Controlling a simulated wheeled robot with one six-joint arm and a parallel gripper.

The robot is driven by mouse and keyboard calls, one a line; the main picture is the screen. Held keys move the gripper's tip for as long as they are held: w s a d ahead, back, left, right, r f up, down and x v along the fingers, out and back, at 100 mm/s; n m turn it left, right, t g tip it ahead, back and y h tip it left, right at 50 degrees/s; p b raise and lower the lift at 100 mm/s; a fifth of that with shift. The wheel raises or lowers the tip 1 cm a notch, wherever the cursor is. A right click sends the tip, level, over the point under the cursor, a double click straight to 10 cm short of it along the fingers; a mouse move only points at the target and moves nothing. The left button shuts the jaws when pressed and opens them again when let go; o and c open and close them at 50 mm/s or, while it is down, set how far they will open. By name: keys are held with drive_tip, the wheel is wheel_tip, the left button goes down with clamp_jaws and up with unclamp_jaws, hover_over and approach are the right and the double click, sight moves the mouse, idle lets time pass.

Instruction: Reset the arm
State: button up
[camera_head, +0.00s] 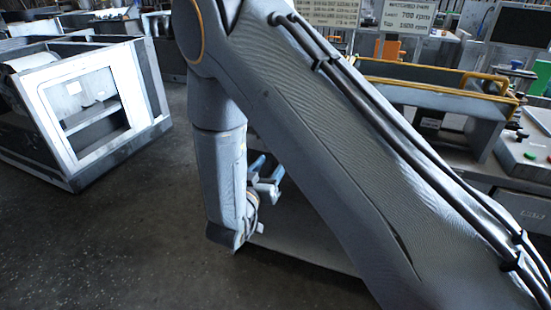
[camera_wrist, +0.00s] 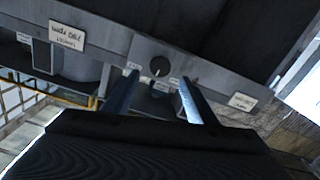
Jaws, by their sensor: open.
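My gripper (camera_head: 267,168) hangs at the end of my folded-down arm in the middle of the head view. Its two bluish fingers are apart, with nothing seen between them. In the wrist view my gripper (camera_wrist: 158,79) is also open and empty. Its fingers point toward a grey panel (camera_wrist: 205,78) with a round dark knob (camera_wrist: 160,66), which shows between and just beyond the fingertips. I cannot tell how far the knob is from the tips. My large arm link hides much of the head view's middle and right.
A grey machine with an open window (camera_head: 98,105) stands at the left. At the right are a yellow rail (camera_head: 425,86), a control box with buttons (camera_head: 525,150), a dark monitor (camera_head: 520,25) and a sign (camera_head: 408,16). Dark floor (camera_head: 120,240) is clear at lower left.

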drive_tip(key=shift+v, duration=0.85)
drive_tip(key=w+d+g+y, duration=0.2)
drive_tip(key=d+g+y, duration=0.4)
drive_tip(key=g, duration=0.1)
drive_tip(key=s+d+r+g, duration=0.2)
drive_tip(key=s+d+g, duration=0.3)
drive_tip(key=s, duration=0.8)
drive_tip(key=s+d+r+n+g, duration=0.1)
drive_tip(key=s+d+g, duration=0.4)
drive_tip(key=s+d, duration=0.7)
drive_tip(key=shift+s+r, duration=0.6)
drive_tip(key=shift+s, duration=0.15)
